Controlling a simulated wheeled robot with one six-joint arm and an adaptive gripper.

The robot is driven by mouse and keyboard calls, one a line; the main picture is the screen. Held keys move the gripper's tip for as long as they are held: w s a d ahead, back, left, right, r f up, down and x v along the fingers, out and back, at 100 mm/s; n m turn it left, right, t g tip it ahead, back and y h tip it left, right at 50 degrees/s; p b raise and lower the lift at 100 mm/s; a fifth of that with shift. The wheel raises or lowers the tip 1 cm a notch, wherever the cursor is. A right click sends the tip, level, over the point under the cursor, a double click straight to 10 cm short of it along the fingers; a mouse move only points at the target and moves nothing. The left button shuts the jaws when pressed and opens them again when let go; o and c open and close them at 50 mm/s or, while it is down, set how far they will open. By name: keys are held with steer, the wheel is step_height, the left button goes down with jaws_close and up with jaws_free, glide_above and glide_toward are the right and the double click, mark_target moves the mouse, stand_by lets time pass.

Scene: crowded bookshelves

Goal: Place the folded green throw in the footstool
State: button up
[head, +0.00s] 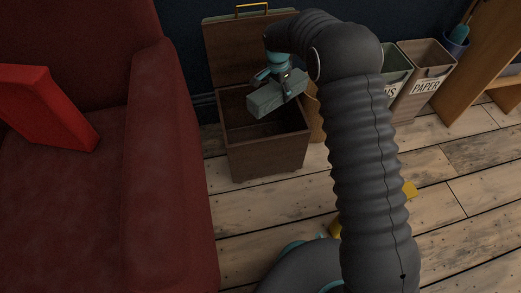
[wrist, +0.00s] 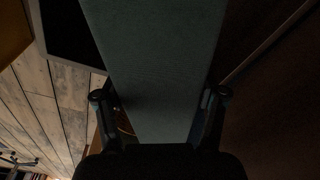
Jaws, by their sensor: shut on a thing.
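The folded green throw (head: 275,96) is a grey-green block held in my gripper (head: 279,80). My gripper is shut on it, with a finger on each side, and holds it over the open top of the footstool. In the wrist view the throw (wrist: 155,70) fills the middle between the fingers of my gripper (wrist: 160,105). The footstool (head: 268,154) is a brown box with its lid raised at the back. Its inside is dark and partly hidden by the throw.
A red armchair (head: 165,150) with a red cushion (head: 45,108) stands close on the left. Bins, one labelled PAPER (head: 425,72), stand to the right of the footstool. Small yellow things (head: 410,189) lie on the wooden floor. The floor in front of the footstool is clear.

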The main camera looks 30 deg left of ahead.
mark_target(259, 91)
steer(key=shift+m, duration=0.4)
steer(key=a, duration=0.2)
steer(key=s+a, duration=0.1)
steer(key=a, duration=0.1)
steer(key=s+a, duration=0.1)
steer(key=a, duration=0.1)
steer(key=shift+s, duration=0.2)
steer(key=shift+s+a+f+b, duration=0.1)
steer(key=shift+a+f+b, duration=0.1)
steer(key=shift+f+b, duration=0.1)
step_height(259, 91, down, 27)
steer(key=shift+f+b, duration=0.1)
steer(key=shift+b, duration=0.75)
steer(key=shift+f, duration=0.1)
steer(key=o, duration=1.4)
step_height(259, 91, up, 12)
steer(key=s, duration=0.1)
steer(key=shift+s+a+p, duration=0.15)
steer(key=shift+a+p, duration=0.15)
steer(key=shift+p, duration=0.15)
